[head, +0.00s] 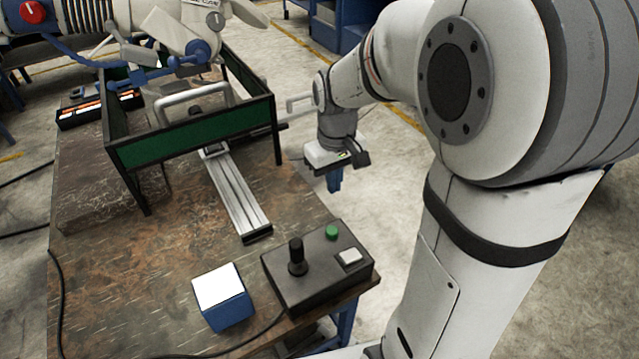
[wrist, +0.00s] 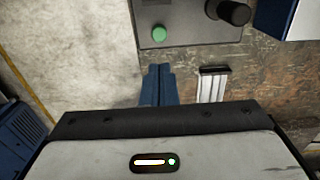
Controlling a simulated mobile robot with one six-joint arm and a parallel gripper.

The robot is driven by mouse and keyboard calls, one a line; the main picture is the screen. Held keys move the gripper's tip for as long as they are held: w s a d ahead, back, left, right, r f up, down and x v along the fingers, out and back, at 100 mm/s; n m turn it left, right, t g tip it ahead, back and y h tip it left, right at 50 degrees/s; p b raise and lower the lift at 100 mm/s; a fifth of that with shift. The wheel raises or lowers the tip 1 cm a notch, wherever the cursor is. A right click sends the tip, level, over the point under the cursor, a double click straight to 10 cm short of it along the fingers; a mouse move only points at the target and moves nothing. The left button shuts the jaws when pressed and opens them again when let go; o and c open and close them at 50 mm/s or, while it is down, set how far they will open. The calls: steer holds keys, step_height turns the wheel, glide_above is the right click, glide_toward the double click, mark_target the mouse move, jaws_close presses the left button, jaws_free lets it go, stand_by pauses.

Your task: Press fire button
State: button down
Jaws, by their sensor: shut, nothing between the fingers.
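A dark grey control box (head: 315,284) sits near the front right edge of the table. No label shows which one is the fire button. My gripper (head: 334,188) points down, shut and empty, beyond the box and off the table's right edge. In the wrist view the shut blue fingers (wrist: 159,68) appear just below the box (wrist: 190,28), with the green button (wrist: 159,33) close above the fingertips.
A blue cube with a white top (head: 222,295) stands left of the box. A metal rail (head: 236,190) runs back under a green-panelled frame (head: 195,143). Another robot arm (head: 170,40) stands behind. Floor space (head: 385,180) lies right of the table.

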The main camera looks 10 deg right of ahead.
mark_target(331, 230)
steer(key=shift+w+f, duration=0.15)
step_height(331, 230, down, 14)
steer(key=shift+r+p, duration=0.1)
steer(key=shift+p, duration=0.6)
